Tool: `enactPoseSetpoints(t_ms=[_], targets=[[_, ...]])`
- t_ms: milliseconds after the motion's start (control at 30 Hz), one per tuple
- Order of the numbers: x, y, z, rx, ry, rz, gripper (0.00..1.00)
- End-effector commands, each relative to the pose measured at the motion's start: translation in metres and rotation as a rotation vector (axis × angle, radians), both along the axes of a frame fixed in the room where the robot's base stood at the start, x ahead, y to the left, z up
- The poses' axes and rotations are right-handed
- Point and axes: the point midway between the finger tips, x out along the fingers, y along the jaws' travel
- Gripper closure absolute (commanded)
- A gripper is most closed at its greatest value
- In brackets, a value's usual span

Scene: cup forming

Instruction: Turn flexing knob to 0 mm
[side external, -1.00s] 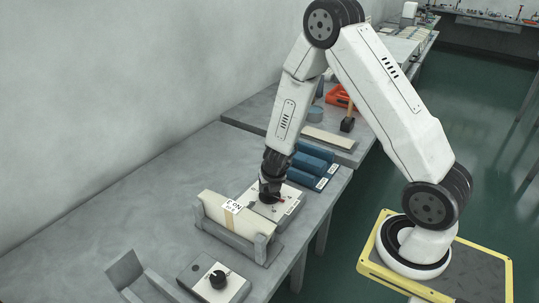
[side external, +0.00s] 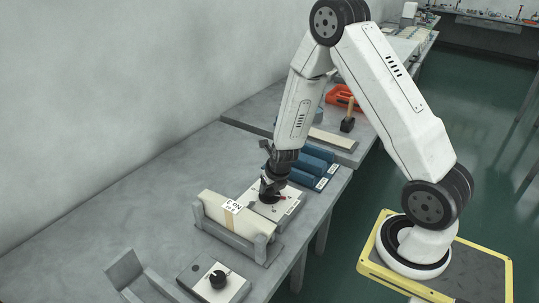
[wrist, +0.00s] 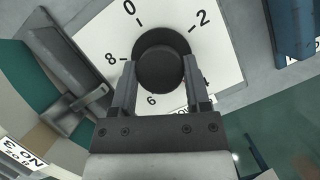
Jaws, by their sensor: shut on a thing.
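The flexing knob (wrist: 162,70) is a round black knob on a white dial plate (wrist: 95,38). The numbers 0, 2, 6 and 8 show around it; which mark it points to cannot be made out. My gripper (wrist: 159,72) has one finger on each side of the knob and is shut on it. In the side view my gripper (side external: 272,188) reaches down onto the white-topped dial box (side external: 285,207), and mostly hides the knob there.
A cream block with a label (side external: 213,207) stands in a grey holder (side external: 262,247) just in front of the dial box. Blue blocks (side external: 314,160) lie behind it. Another black knob (side external: 218,279) sits on a box at the front. The table's left side is clear.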

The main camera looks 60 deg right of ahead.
Motion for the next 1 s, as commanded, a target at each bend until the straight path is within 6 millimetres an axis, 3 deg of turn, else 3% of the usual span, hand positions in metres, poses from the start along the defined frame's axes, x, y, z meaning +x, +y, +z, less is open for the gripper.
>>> enactPoseSetpoints(t_ms=[933,967,1000], targets=[[0.0005,0.0000,0.0005,-0.002,0.000,0.080,0.98],[0.0005,0.0000,0.0005,-0.002,0.000,0.080,0.30],[0.0005,0.0000,0.0005,-0.002,0.000,0.080,0.17]])
